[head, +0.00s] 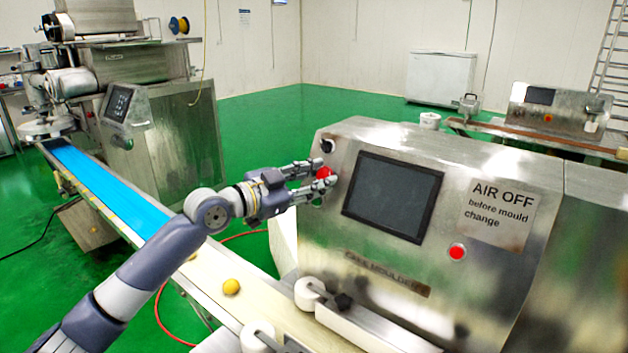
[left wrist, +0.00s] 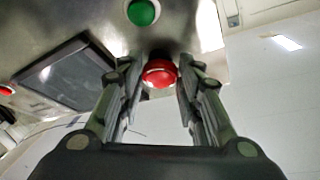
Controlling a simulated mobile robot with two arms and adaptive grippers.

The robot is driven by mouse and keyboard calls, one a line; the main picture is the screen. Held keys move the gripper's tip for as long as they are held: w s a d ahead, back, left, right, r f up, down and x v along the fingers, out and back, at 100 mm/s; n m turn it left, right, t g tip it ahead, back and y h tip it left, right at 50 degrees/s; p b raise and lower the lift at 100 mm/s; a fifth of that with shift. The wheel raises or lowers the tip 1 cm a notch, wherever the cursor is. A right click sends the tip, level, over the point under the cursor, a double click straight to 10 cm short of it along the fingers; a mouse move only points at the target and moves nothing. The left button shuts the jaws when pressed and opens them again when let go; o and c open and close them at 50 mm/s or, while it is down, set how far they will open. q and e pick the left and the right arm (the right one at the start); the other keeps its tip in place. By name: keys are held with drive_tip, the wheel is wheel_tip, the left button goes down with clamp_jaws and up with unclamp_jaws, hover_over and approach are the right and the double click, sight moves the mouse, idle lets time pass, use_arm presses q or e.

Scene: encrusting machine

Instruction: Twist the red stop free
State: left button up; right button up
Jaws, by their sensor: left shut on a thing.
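The red stop (head: 323,172) is a round red mushroom button at the left edge of the cake moulder's steel front panel. My left gripper (head: 318,180) reaches it from the left, with one finger above it and one below. In the left wrist view the red stop (left wrist: 159,73) sits between the two fingertips of my left gripper (left wrist: 158,80), which are shut on its sides. A green button (left wrist: 142,12) is close by the stop in the left wrist view. My right gripper is not in view.
The panel has a dark screen (head: 393,196), a second red button (head: 457,252) and an "AIR OFF before mould change" sign (head: 496,215). Below runs a pale conveyor with a yellow ball (head: 231,286). A blue belt (head: 105,190) leads to another machine. Open green floor (head: 275,120) lies behind.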

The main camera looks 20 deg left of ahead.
use_arm(q)
drive_tip(key=o, duration=1.1)
drive_tip(key=shift+w+d+f, duration=0.1)
drive_tip(key=shift+w, duration=0.1)
drive_tip(key=shift+w+f, duration=0.1)
drive_tip(key=shift+w, duration=0.1)
drive_tip(key=shift+v, duration=6.05)
drive_tip(key=shift+d, duration=0.1)
drive_tip(key=shift+s, duration=0.1)
